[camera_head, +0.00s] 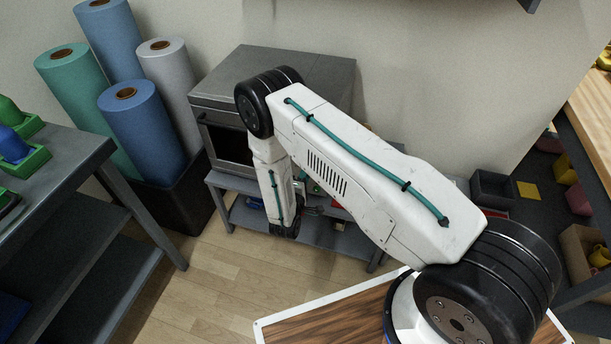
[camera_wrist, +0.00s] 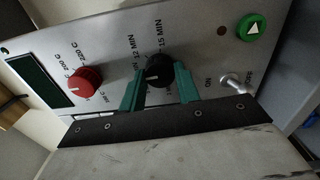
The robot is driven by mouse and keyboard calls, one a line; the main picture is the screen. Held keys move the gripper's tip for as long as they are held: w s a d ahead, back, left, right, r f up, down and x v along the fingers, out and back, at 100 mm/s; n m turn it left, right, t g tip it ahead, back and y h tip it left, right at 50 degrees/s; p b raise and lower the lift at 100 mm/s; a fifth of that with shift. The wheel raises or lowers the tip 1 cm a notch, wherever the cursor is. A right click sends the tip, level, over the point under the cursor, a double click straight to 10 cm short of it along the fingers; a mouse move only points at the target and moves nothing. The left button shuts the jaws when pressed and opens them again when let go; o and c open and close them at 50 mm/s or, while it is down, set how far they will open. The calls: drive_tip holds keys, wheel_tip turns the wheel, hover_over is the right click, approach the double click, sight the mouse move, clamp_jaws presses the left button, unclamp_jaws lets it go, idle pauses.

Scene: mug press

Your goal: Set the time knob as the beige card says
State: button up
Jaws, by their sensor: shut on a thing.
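The black time knob (camera_wrist: 158,68) is on the grey control panel in the wrist view. The labels "12 MIN" and "15 MIN" show beside it; a small pale mark is on the knob, but I cannot tell which label it points at. My gripper (camera_wrist: 160,88) has its green fingers on both sides of the knob and is shut on it. The grey press (camera_head: 225,95) stands against the wall in the head view; my arm hides part of its front. I cannot make out the beige card in either view.
A red knob (camera_wrist: 84,80) with temperature labels, a dark display (camera_wrist: 34,76), a green start button (camera_wrist: 252,27) and a metal toggle switch (camera_wrist: 232,83) are near the time knob. Several fabric rolls (camera_head: 143,112) stand left of the press. Wooden floor (camera_head: 205,285) is clear in front.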

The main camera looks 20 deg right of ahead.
drive_tip(key=shift+m, duration=0.3)
drive_tip(key=o, duration=1)
drive_tip(key=v, duration=0.8)
